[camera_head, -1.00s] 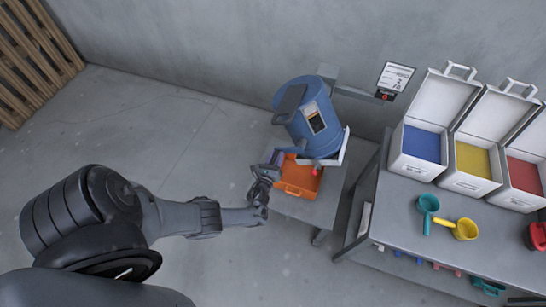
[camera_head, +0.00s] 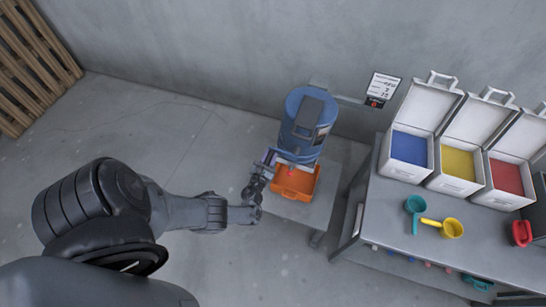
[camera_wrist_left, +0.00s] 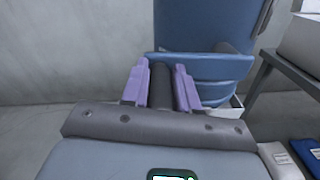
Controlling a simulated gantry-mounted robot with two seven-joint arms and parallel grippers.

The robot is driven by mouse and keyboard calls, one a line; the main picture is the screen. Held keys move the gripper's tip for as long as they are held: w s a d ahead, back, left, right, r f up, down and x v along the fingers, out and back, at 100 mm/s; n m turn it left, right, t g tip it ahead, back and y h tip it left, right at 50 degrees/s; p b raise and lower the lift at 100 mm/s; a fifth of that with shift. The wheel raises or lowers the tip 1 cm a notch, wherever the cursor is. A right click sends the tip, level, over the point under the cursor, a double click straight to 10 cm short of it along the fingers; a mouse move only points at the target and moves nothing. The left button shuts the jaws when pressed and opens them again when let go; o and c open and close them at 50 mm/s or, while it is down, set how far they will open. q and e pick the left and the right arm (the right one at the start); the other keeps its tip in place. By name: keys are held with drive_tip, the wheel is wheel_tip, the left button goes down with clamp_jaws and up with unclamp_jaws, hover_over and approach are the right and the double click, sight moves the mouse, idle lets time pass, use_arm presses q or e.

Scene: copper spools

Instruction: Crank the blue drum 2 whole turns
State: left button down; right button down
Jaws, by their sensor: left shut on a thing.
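The blue drum (camera_head: 298,138) sits tilted on its stand above a grey table, its dark hatch facing up toward the head camera. It also shows in the left wrist view (camera_wrist_left: 205,25). My left gripper (camera_head: 264,170) is at the drum's lower left. In the left wrist view, its purple fingers (camera_wrist_left: 162,88) are shut around a dark upright crank grip (camera_wrist_left: 162,76). The joint between grip and drum is hidden. A wall sign with a small counter (camera_head: 378,89) hangs to the right of the drum; its figures are too small to read. My right gripper is not in view.
An orange tray (camera_head: 304,194) lies under the drum. To the right, a grey bench (camera_head: 385,215) holds open white boxes of blue (camera_head: 409,148), yellow (camera_head: 467,163) and red (camera_head: 507,178) material, with scoops in front.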

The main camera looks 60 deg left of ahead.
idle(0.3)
use_arm(q)
drive_tip(key=c, duration=0.8)
unclamp_jaws()
drive_tip(key=shift+c, duration=0.2)
drive_tip(key=shift+s+d+r, duration=0.1)
drive_tip(key=shift+s+d, duration=0.25)
drive_tip(key=shift+s, duration=0.05)
drive_tip(key=p+v, duration=0.2)
drive_tip(key=v, duration=0.7)
drive_tip(key=shift+s+d+p, duration=0.25)
drive_tip(key=shift+s+p, duration=0.05)
drive_tip(key=shift+p, duration=0.05)
